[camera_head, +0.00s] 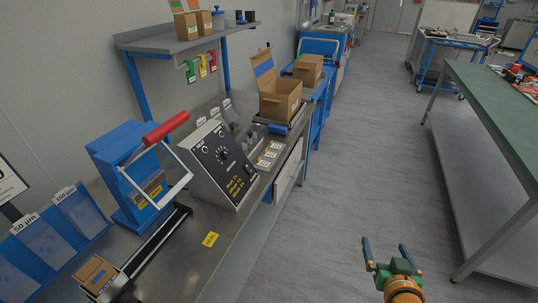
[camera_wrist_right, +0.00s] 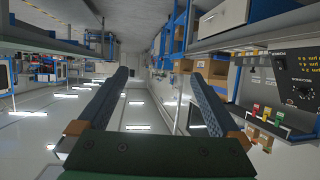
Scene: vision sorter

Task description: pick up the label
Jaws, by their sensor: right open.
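A small yellow label (camera_head: 211,239) with dark print lies flat on the bare steel bench top in the head view, in front of the sloped control box. Several pale labels (camera_head: 268,154) lie farther back on the bench, beside the box; I cannot tell which label the task means. My right gripper (camera_head: 385,246) is at the bottom right of the head view, over the floor aisle, well to the right of the yellow label. Its fingers are apart and nothing is between them, as the right wrist view (camera_wrist_right: 158,82) also shows. My left gripper is out of view.
A blue press (camera_head: 122,155) with a red-handled lever (camera_head: 166,127) and a control box (camera_head: 217,160) stand on the steel bench. An open carton (camera_head: 281,100) sits farther back. A green-topped table (camera_head: 490,92) stands right. The floor aisle between is clear.

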